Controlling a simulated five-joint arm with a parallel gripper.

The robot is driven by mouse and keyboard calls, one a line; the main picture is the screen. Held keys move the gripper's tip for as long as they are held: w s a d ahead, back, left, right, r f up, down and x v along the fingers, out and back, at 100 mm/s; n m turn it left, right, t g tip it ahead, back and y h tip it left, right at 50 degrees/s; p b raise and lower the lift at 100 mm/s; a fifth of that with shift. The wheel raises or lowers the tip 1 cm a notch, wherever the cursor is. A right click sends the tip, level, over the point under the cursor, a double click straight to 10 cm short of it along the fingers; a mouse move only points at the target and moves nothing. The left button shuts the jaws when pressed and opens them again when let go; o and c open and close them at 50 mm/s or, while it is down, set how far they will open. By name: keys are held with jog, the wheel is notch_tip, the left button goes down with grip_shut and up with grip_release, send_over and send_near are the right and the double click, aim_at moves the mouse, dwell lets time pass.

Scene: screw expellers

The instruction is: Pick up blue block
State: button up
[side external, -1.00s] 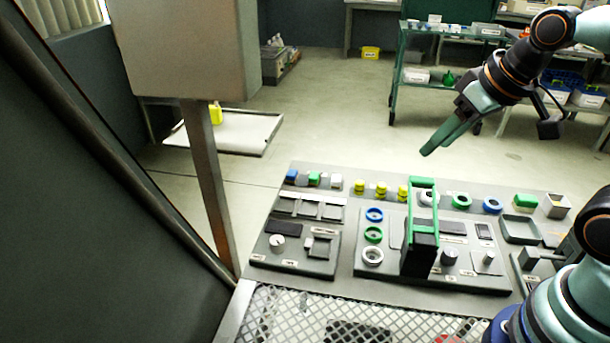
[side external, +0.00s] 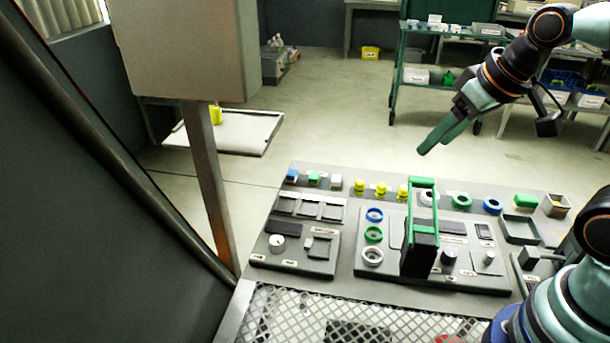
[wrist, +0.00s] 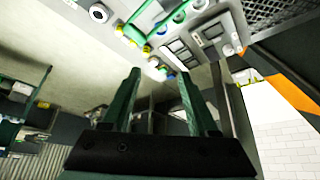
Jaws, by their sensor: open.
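The blue block (side external: 292,175) sits at the far left end of the bench's back row in the side view. A green block (side external: 314,178) and a white block (side external: 336,181) stand to its right in the same row. My gripper (side external: 422,152) hangs in the air above and to the right of it, well apart, fingers pointing down and left. In the wrist view my gripper (wrist: 160,74) has its two fingers spread with nothing between them.
Yellow knobs (side external: 380,189) stand right of the blocks. A tall green-handled frame (side external: 423,225) rises from the middle of the bench. A three-slot tray (side external: 310,207) lies in front of the blocks. A grey post (side external: 207,190) stands left of the bench.

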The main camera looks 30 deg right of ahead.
jog(key=w+a+r+n, duration=0.1)
jog(key=w+r+n, duration=0.1)
jog(key=w, duration=0.6)
jog(key=n+g, duration=0.2)
jog(key=n, duration=0.2)
send_over(291, 172)
jog(key=s, duration=0.2)
notch_tip(291, 172, down, 22)
jog(key=shift+w+a+r, duration=0.1)
jog(key=shift+a+r, duration=0.05)
jog(key=shift+r, duration=0.05)
jog(key=x, duration=0.4)
jog(key=shift+s+d, duration=0.2)
jog(key=shift+w+f, duration=0.2)
jog(key=shift+f, duration=0.45)
grip_shut()
